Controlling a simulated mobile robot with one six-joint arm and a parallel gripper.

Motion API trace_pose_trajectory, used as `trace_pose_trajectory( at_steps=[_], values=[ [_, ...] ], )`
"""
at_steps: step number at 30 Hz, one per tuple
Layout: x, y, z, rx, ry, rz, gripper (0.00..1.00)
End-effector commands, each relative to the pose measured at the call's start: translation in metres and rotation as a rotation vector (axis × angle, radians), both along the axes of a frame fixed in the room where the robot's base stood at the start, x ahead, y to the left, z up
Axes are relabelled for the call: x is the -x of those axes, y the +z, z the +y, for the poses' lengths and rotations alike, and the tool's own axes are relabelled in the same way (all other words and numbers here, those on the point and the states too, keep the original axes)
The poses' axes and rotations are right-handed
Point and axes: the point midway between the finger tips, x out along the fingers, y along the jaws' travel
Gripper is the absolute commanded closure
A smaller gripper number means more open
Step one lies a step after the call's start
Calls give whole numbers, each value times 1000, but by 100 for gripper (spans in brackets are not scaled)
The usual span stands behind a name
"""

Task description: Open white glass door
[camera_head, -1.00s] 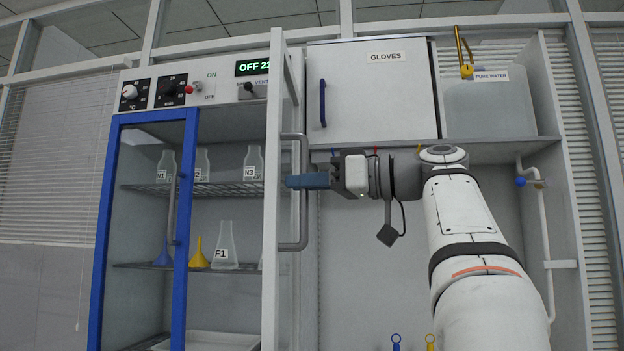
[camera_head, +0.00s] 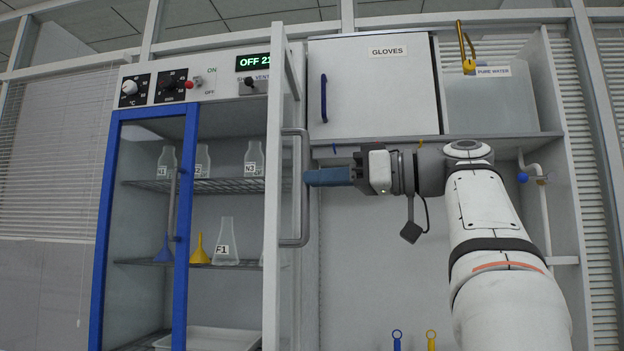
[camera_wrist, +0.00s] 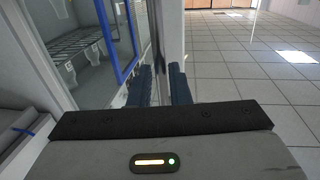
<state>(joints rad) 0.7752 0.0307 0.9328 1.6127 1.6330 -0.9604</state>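The white glass door (camera_head: 272,200) stands swung out from the cabinet, seen nearly edge-on in the head view. Its grey vertical bar handle (camera_head: 304,215) is on its right face. My gripper (camera_head: 308,178) points left, with its blue fingertips right at the handle's bar in the head view. In the wrist view the two blue fingers (camera_wrist: 163,85) are apart, with a narrow gap between them. The door's edge and a grey upright show just beyond that gap. I cannot tell whether the fingers touch the handle.
A blue-framed door (camera_head: 185,220) covers the cabinet's left part. Flasks such as F1 (camera_head: 226,245) and a yellow funnel (camera_head: 199,252) stand on the shelves. A GLOVES cupboard (camera_head: 372,90) and a water tank (camera_head: 490,105) are above my arm. Open tiled floor (camera_wrist: 235,60) shows in the wrist view.

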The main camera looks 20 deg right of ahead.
Motion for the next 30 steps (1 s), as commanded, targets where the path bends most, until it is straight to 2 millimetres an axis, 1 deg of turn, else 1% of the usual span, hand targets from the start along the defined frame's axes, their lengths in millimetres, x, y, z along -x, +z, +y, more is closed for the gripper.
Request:
trace_pose_trajectory(
  at_steps=[1,3,9,16,30],
  values=[
    [5,1,-8,-1,-5,1,83],
    [13,0,-16,0,-5,1,83],
    [28,0,-34,-1,-2,1,83],
    [33,-1,-38,0,1,1,83],
    [30,-2,-38,-7,-2,16,83]
  ],
)
